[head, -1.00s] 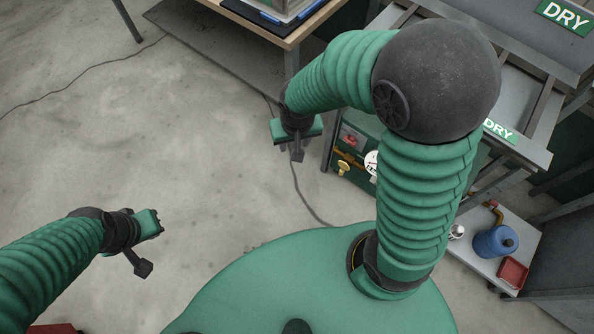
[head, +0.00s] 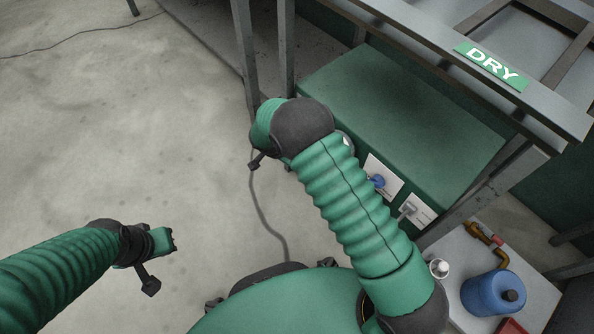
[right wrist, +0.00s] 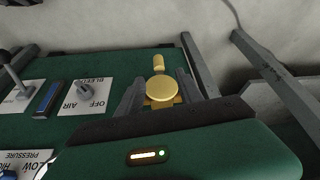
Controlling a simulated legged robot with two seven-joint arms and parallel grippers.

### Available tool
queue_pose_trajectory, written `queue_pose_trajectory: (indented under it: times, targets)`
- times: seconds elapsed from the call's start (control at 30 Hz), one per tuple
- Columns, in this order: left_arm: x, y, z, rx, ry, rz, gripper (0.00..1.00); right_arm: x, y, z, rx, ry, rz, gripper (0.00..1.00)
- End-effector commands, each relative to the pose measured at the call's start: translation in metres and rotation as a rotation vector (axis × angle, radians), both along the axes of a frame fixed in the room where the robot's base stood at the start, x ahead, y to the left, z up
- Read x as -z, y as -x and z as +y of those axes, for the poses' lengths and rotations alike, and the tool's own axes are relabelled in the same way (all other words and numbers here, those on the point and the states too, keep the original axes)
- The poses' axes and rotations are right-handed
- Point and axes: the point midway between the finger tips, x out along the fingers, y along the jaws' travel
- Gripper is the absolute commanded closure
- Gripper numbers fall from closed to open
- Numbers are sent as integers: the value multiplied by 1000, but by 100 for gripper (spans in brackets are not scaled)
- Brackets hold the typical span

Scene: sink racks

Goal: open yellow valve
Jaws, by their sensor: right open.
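The yellow valve (right wrist: 158,91) has a round hub and a short handle pointing up in the right wrist view. It is mounted on a green panel (right wrist: 115,62). My right gripper (right wrist: 160,80) is open, with one grey finger on each side of the valve. I cannot tell whether either finger touches it. In the head view my right arm hides the valve, and the right fingers do not show clearly. My left gripper (head: 168,240) is over bare floor at the lower left, far from the panel; its jaws are too small to read.
The green cabinet (head: 400,110) stands under a metal rack with a DRY sign (head: 491,66). A blue knob (head: 377,181) is on its front. Beside the valve is an AIR switch (right wrist: 85,90). A blue canister (head: 492,293) stands on a low shelf.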

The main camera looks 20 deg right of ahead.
Motion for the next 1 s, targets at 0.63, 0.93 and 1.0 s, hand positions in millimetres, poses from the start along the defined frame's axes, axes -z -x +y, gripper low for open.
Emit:
queue_pose_trajectory:
  times: [0.63,0.93,1.0]
  targets:
    - [66,1,-2,2,1,1,100,106,-23,-40,2,-1,-2,57]
    - [65,0,-2,2,1,1,100,105,-23,-40,1,-1,-1,73]
    - [65,0,-2,2,1,1,100,105,-23,-40,1,-1,-1,82]
